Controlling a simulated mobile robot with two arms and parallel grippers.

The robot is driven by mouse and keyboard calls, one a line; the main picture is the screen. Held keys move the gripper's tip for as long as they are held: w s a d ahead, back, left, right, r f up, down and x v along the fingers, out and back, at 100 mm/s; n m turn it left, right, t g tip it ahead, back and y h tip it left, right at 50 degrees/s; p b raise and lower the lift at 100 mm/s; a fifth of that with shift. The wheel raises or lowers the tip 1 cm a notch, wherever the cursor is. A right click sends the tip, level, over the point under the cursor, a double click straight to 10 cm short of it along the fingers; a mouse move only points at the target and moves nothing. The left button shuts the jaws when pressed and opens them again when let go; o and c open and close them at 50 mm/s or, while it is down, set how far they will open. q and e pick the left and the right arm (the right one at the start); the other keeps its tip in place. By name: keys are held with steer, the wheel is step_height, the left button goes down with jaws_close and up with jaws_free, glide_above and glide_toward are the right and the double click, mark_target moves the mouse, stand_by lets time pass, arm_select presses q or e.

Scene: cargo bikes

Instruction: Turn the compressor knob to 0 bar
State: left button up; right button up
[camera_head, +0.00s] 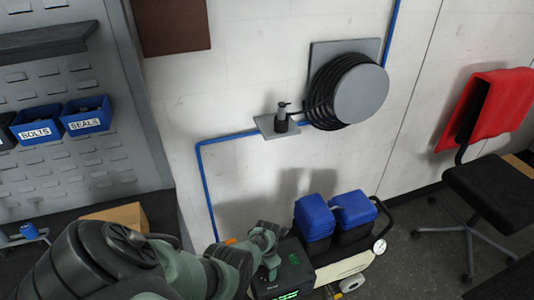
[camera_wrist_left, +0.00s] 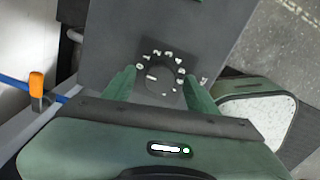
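The compressor (camera_head: 296,262) stands by the wall in the head view, with a dark control box and a green lit display. In the left wrist view its dark panel (camera_wrist_left: 110,40) carries a round dark knob (camera_wrist_left: 164,80) ringed by white numbers. A short white mark on the knob points to the left, near the 0 end of the scale; the exact reading is hard to tell. My left gripper (camera_head: 268,258) is over the panel. In the left wrist view its green fingers (camera_wrist_left: 159,74) are apart, one on each side of the knob; contact cannot be told. My right gripper is out of view.
Blue-topped cylinders (camera_head: 332,216) and a pressure gauge (camera_head: 380,246) are close to the right of the gripper. An orange-handled valve (camera_wrist_left: 37,85) on a blue pipe shows at left. A black chair (camera_head: 490,190) stands farther right; the floor between is clear.

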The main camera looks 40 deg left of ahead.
arm_select(q)
step_height(320, 180, up, 7)
steer(key=p, duration=0.4)
steer(key=shift+r+p, duration=0.35)
stand_by(0.4)
